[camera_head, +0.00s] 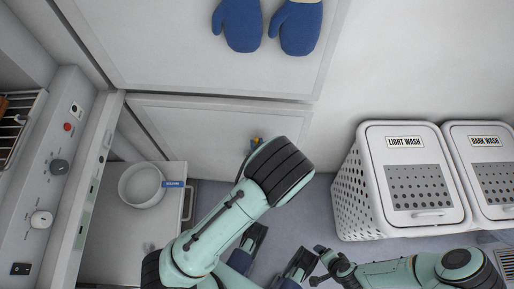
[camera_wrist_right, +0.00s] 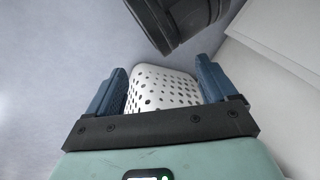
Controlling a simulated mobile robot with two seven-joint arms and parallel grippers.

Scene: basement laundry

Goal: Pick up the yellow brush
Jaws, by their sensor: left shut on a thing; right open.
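A small yellow bit of the brush (camera_head: 254,141) shows in the head view just past the black end of my left arm, against the pale cabinet front. The rest of the brush is hidden. My left gripper (camera_head: 258,143) is there too, shut on the brush. Only a blue speck of its fingers shows, as the black wrist covers the rest. My right gripper (camera_wrist_right: 162,84) is open and empty. In the right wrist view its two blue fingers stand wide apart, with a distant white basket seen between them.
Two perforated white hampers (camera_head: 418,215) stand on the right. A white bowl (camera_head: 141,185) rests on a pale surface at left, beside a control panel (camera_head: 50,165). Blue mitts (camera_head: 240,22) hang at the top. Grey floor is clear between the cabinet and hampers.

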